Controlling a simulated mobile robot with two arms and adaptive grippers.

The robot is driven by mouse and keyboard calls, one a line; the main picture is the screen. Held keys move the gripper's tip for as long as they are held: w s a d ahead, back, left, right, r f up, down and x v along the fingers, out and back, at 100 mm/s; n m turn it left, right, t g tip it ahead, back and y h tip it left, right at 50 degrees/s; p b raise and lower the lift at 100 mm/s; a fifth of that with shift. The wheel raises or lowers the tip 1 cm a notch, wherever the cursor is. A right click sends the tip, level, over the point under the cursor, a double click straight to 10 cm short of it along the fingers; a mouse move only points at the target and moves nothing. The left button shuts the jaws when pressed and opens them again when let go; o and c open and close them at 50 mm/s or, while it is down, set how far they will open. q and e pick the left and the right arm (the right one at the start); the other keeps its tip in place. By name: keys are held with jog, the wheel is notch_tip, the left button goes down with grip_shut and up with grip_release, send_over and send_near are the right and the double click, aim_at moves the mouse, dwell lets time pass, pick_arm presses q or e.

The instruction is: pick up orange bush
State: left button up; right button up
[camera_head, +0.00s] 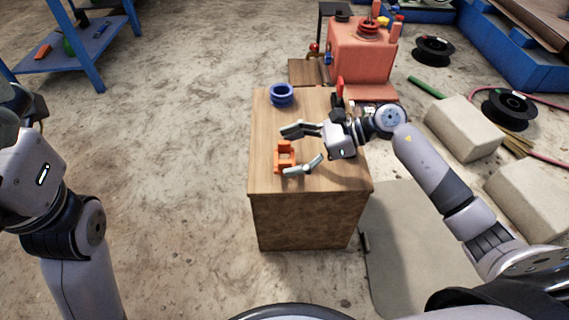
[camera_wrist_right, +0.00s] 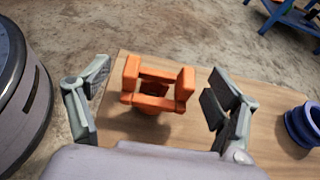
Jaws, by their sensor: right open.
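The orange bush (camera_head: 286,158) is a small open orange frame standing on the wooden block table (camera_head: 262,183). In the right wrist view the orange bush (camera_wrist_right: 155,88) sits between the two spread fingers, apart from both. My right gripper (camera_head: 297,150) is open and empty, its fingers on either side of the bush; it also shows in the wrist view (camera_wrist_right: 155,105). My left arm comes in at the left edge of the head view, and its gripper fingers are not seen.
A blue ring-shaped part (camera_head: 281,94) stands at the table's far left corner; it also shows in the wrist view (camera_wrist_right: 303,124). A red machine (camera_head: 360,58) stands behind the table. Concrete blocks (camera_head: 462,128) lie to the right. The floor left of the table is clear.

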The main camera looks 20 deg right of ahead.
jog(key=shift+x, duration=0.8)
jog(key=shift+r, duration=0.15)
jog(key=shift+c, duration=0.3)
jog(key=c, duration=1.3)
jog(key=shift+c, duration=0.6)
jog(key=shift+r, duration=0.15)
